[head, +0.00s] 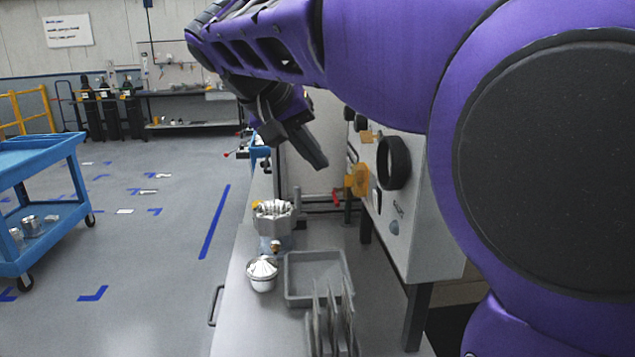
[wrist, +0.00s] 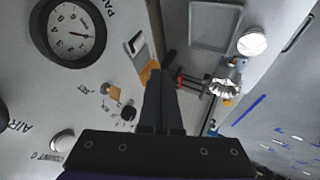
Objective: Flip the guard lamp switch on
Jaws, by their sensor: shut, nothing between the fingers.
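My gripper (head: 318,160) is shut and empty, pointing down in front of the panel; its fingers also show in the wrist view (wrist: 157,75). The light grey control panel (head: 412,225) stands at the right in the head view and fills the left side of the wrist view (wrist: 95,75). Small fittings (wrist: 105,108) and a dark knob (wrist: 128,112) sit on it, left of my fingers. An orange part (head: 357,180) juts from the panel, partly behind my fingers in the wrist view (wrist: 148,72). I cannot tell which fitting is the guard lamp switch.
A round gauge (wrist: 68,32) is on the panel. A blue cart (head: 45,160) stands left; the floor between is open.

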